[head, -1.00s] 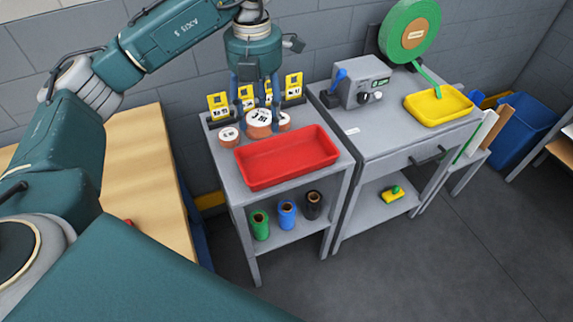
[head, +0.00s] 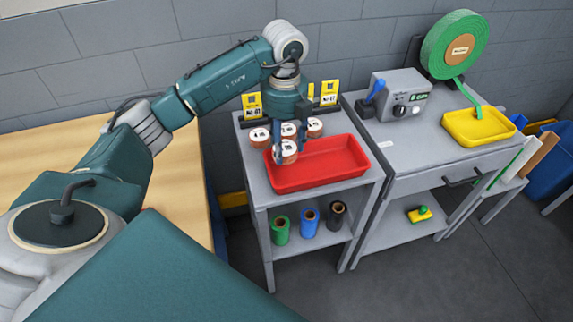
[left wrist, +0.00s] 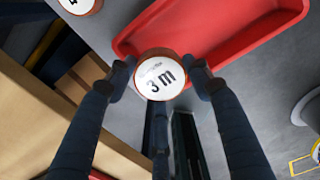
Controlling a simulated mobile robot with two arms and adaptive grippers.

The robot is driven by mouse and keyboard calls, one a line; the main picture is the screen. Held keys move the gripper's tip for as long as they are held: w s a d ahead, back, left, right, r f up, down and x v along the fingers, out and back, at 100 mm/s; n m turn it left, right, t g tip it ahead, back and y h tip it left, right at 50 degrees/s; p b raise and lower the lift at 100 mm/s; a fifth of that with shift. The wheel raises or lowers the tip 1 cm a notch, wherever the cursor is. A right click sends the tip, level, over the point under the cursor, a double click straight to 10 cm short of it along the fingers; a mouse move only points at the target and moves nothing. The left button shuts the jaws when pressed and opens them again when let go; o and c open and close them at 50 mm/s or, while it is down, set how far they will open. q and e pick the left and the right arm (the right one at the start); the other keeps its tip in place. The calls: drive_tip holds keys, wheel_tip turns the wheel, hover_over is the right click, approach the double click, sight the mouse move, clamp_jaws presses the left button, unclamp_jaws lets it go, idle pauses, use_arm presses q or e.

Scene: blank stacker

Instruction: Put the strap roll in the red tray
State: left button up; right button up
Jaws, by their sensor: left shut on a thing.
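The strap roll (head: 286,153), copper-brown with a white top label, is between the fingers of my left gripper (head: 290,148). In the left wrist view the label on the roll (left wrist: 160,76) reads "3 m", and both fingertips press its sides. The red tray (head: 335,176) lies on the grey stand. The held roll overlaps the tray's back-left rim in the head view. In the left wrist view it covers part of the near rim of the tray (left wrist: 215,40). Its height above the rim is hard to tell. My right gripper is not in view.
Similar rolls (head: 260,137) (head: 314,127) stand behind the tray, before yellow cards (head: 329,92). A yellow tray (head: 478,127), a grey device (head: 402,95) and a large green strap reel (head: 455,47) are on the bench to the right. The red tray's floor is clear.

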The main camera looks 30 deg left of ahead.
use_arm(q)
wheel_tip(320, 180, down, 8)
drive_tip(key=shift+r+p, duration=0.25)
drive_tip(key=shift+p, duration=0.2)
drive_tip(key=shift+f, duration=0.3)
drive_tip(key=shift+f, duration=0.2)
drive_tip(key=o, duration=0.9)
